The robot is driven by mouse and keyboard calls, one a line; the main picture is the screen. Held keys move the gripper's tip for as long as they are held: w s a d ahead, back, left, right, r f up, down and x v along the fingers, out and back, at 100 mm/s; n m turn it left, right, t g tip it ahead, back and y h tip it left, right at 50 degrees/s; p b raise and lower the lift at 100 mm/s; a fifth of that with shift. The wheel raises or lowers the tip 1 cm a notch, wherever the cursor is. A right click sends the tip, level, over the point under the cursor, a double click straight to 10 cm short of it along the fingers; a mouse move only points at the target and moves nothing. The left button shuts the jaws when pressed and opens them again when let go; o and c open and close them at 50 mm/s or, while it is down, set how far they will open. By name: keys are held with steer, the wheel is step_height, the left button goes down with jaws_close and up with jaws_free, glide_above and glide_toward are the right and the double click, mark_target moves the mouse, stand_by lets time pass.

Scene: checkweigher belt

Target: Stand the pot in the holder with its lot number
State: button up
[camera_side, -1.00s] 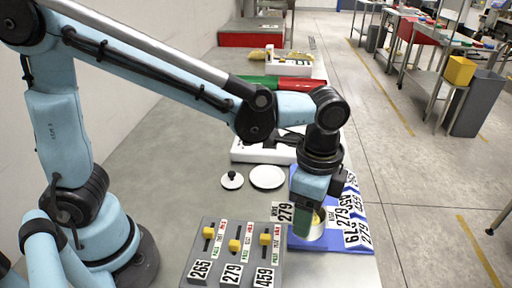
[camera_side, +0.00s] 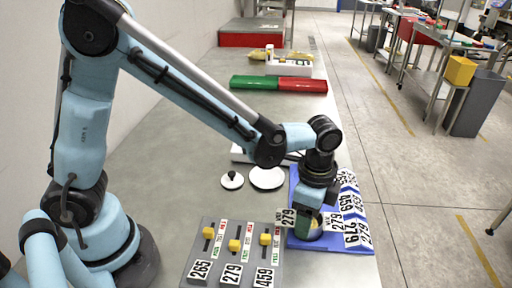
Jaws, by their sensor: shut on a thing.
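My gripper (camera_side: 313,217) points down over the front part of the blue board (camera_side: 303,246), shut on a small pale pot (camera_side: 313,234). The jaws hide most of the pot, and I cannot tell whether its base touches the board. A white label reading 279 (camera_side: 287,217) shows just left of the jaws and another 279 label (camera_side: 333,222) just right; I cannot tell which belongs to the pot. More number labels, including 459 (camera_side: 346,202) and 279 (camera_side: 364,236), stand along the board's right side. The holders themselves are hard to make out.
A grey panel (camera_side: 216,256) with yellow sliders and labels 265, 279 and 459 stands left of the board. A white dish (camera_side: 267,178) and a small white lid (camera_side: 232,180) with a black knob lie behind. A green and red bar (camera_side: 279,84) lies farther back.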

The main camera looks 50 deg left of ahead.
steer(key=shift+f, duration=0.15)
steer(key=o, duration=1.2)
step_height(320, 180, up, 12)
steer(key=s+a+n+t, duration=0.2)
steer(key=a+n, duration=0.2)
steer(key=a, duration=0.1)
steer(key=s+a+n+t, duration=0.2)
steer(key=a+n, duration=0.2)
steer(key=a, duration=0.2)
steer(key=s+a+f+n+t, duration=0.1)
steer(key=s+a+n+t, duration=0.1)
steer(key=a+n, duration=0.3)
steer(key=shift+a+t, duration=0.15)
steer(key=shift+t, duration=0.45)
